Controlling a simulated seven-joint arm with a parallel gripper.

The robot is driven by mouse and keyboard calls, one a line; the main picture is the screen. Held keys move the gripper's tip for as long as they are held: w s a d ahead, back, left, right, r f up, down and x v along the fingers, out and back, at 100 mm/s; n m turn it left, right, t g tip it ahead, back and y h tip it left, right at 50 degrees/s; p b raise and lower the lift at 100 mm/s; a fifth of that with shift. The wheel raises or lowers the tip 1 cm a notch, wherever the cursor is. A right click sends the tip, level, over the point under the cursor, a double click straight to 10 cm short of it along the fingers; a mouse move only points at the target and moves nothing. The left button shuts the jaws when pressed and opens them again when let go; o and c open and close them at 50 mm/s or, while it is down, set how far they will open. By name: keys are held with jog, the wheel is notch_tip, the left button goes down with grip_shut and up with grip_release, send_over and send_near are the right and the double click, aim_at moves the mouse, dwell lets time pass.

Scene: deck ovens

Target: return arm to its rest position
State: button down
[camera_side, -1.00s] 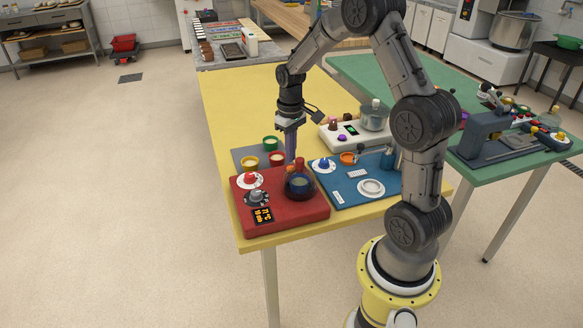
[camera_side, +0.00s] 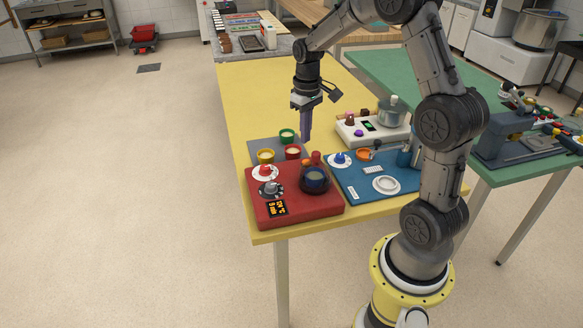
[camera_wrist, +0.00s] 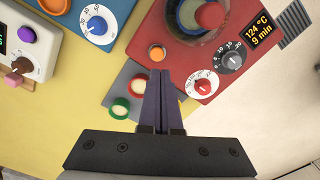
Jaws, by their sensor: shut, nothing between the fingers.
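My gripper (camera_side: 306,139) hangs pointing down above the yellow table, its purple fingers together with nothing between them. In the side view its tips are over the back of the red control unit and the grey mat, apart from both. In the wrist view the shut fingers (camera_wrist: 160,78) reach over the grey mat (camera_wrist: 122,80) toward the red unit (camera_wrist: 150,40). The unit's display (camera_wrist: 259,33) reads 124 °C and 9 min. A round glass vessel (camera_side: 314,180) with a red knob stands on the unit.
Green, yellow and red-rimmed cups (camera_side: 287,136) sit near the gripper. A blue board (camera_side: 352,187) with a dial and white dish lies to the right. A white unit (camera_side: 351,130) with a pot stands behind. The yellow table's far left (camera_side: 240,95) is clear.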

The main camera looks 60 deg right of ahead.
jog(key=s+a+r+n+t, duration=0.3)
jog(key=s+a+r+t, duration=0.1)
jog(key=a+r, duration=0.95)
jog(key=s+a+f, duration=0.1)
jog(key=s+a, duration=0.2)
jog(key=s, duration=0.4)
jog(key=s+a+t, duration=0.1)
jog(key=s+a, duration=0.2)
jog(key=s, duration=0.5)
jog(key=shift+f+t, duration=0.3)
jog(key=shift+f, duration=0.1)
